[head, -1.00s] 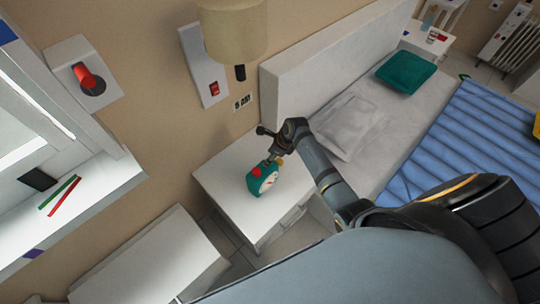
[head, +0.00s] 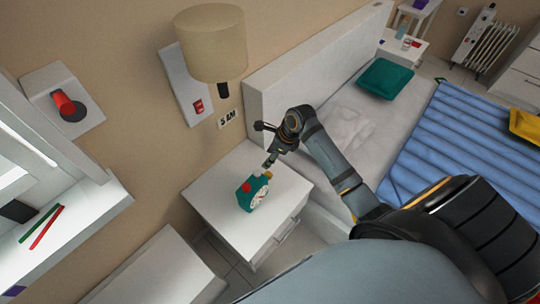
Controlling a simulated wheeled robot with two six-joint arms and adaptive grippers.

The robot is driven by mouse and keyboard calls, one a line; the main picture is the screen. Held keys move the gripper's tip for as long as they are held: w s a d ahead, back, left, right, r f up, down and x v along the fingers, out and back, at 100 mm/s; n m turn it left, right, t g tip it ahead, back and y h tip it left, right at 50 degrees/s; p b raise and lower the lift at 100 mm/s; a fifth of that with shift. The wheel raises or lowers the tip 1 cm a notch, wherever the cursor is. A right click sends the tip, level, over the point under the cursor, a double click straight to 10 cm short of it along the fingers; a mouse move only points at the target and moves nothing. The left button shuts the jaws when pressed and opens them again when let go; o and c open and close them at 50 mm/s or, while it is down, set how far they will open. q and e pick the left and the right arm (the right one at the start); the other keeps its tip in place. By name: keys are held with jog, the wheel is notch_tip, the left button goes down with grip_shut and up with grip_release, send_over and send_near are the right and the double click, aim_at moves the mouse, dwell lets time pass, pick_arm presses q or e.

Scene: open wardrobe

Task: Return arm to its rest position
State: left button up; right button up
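My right arm reaches in from the right, over the white bedside table (head: 222,222). Its gripper (head: 262,145) is above the table, with its two fingers spread apart and nothing seen between them. My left gripper is not in view.
A lamp (head: 210,42) and a wall plate with a red switch (head: 198,106) are above the table. The bed headboard (head: 310,62) is just behind my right arm. A window sill (head: 85,215) with red and green sticks is at the left.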

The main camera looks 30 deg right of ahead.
dwell(0.4)
jog(key=s+r+n+h, duration=0.2)
jog(key=s+n+h, duration=0.2)
jog(key=s+n, duration=1.95)
jog(key=w+d+f+n, duration=0.1)
jog(key=w+f+n, duration=0.1)
jog(key=f, duration=1)
jog(key=w+d+f+n, duration=0.1)
jog(key=w+f+n, duration=0.1)
jog(key=f, duration=1.1)
jog(key=s+d+f+g, duration=0.1)
jog(key=s+f+g, duration=0.1)
jog(key=s+f, duration=1.6)
jog(key=shift+s, duration=0.9)
